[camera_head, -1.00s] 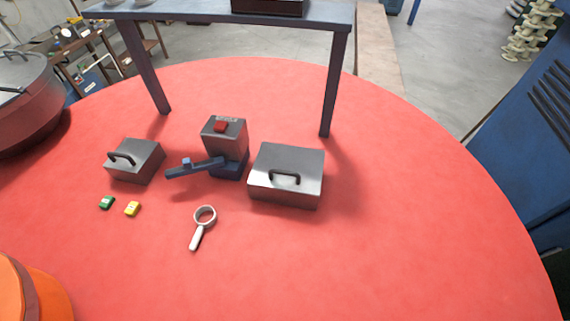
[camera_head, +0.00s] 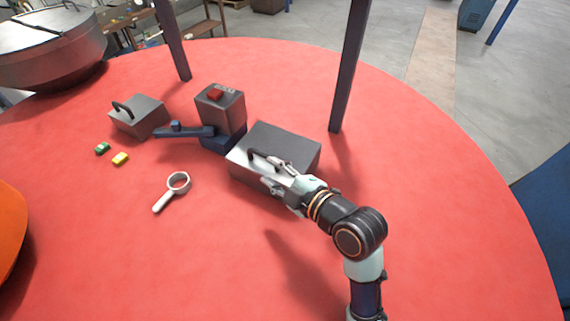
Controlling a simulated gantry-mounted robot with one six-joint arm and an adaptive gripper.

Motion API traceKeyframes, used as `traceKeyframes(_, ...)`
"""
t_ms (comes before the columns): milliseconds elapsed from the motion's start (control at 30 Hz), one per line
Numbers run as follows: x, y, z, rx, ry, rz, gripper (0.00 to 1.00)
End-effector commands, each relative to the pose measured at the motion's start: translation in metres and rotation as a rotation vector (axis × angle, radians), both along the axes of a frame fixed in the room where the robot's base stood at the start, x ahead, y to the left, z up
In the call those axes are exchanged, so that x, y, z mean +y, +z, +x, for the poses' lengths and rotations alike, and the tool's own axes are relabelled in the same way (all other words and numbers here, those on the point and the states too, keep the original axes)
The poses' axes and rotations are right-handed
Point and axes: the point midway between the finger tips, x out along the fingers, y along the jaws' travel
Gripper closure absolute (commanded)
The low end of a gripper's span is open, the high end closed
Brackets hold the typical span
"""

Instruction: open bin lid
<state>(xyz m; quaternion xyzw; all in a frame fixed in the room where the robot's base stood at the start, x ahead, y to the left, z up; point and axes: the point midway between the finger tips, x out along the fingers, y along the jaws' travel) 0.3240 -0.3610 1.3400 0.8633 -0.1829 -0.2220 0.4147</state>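A grey metal bin (camera_head: 292,145) with a dark handle (camera_head: 262,157) on its lid stands right of the middle, its lid down. My gripper (camera_head: 268,175) reaches in from the lower right over the bin's front. Its fingers look spread apart, right beside the handle; whether they touch it I cannot tell. The gripper hides part of the bin's front and the right end of the handle. A smaller grey bin (camera_head: 146,115) with a dark handle stands at the left, also closed.
Stand legs (camera_head: 350,70) rise behind. The red table's front is clear.

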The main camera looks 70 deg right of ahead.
Motion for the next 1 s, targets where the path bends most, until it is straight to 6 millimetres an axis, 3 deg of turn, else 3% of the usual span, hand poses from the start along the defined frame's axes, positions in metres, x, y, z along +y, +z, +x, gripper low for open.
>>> traceKeyframes(100,-0.017,-0.003,-0.017,0.013,-0.024,-0.053,0.61)
traceKeyframes(267,-0.02,-0.001,-0.016,0.015,-0.024,-0.061,0.61)
traceKeyframes(700,-0.056,-0.016,0.041,0.016,-0.024,-0.059,0.61)
traceKeyframes(1000,-0.06,-0.018,0.046,0.017,-0.025,-0.059,0.61)
